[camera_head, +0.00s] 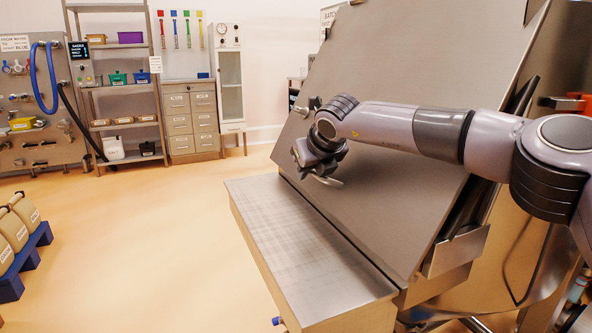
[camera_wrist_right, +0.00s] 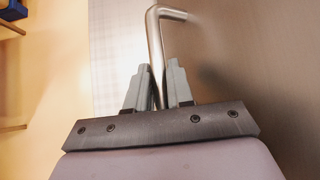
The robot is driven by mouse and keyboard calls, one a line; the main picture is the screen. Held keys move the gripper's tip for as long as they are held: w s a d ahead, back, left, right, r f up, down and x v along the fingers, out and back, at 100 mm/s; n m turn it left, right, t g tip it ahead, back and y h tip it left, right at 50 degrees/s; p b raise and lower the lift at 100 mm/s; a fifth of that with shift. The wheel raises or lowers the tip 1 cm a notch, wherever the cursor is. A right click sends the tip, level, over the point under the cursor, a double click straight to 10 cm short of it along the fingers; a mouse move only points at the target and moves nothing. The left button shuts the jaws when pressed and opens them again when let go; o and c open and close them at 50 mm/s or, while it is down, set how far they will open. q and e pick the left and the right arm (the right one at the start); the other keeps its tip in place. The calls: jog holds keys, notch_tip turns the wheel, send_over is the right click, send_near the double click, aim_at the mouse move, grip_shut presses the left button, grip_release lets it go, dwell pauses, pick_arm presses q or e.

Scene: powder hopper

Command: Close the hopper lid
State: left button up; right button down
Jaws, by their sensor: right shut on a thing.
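The hopper lid (camera_head: 400,200) is a large flat steel panel that stands steeply tilted on the right side of the head view. Its lower edge is beside a flat steel ledge (camera_head: 300,240). A bent metal bar handle (camera_head: 330,182) is on the lid's face. My right gripper (camera_head: 316,168) is at this handle, close to the lid face. In the right wrist view the gripper's two grey fingers (camera_wrist_right: 157,85) are shut on the handle (camera_wrist_right: 155,42), whose bent end rises beyond the fingertips. My left gripper is not in view.
My right arm crosses in front of the lid. Shelves (camera_head: 115,88), a drawer cabinet (camera_head: 190,120) and a white cabinet (camera_head: 231,85) stand at the back wall. Tan containers on a blue pallet (camera_head: 28,262) are at far left. The floor left of the hopper is clear.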

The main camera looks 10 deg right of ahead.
jog(key=shift+d+f, duration=0.3)
jog(key=shift+d, duration=0.15)
jog(key=c, duration=1.1)
grip_release()
jog(key=shift+d, duration=0.1)
jog(key=shift+r, duration=0.1)
jog(key=shift+a+v, duration=0.2)
jog(key=shift+v, duration=3.35)
jog(key=shift+a, duration=0.1)
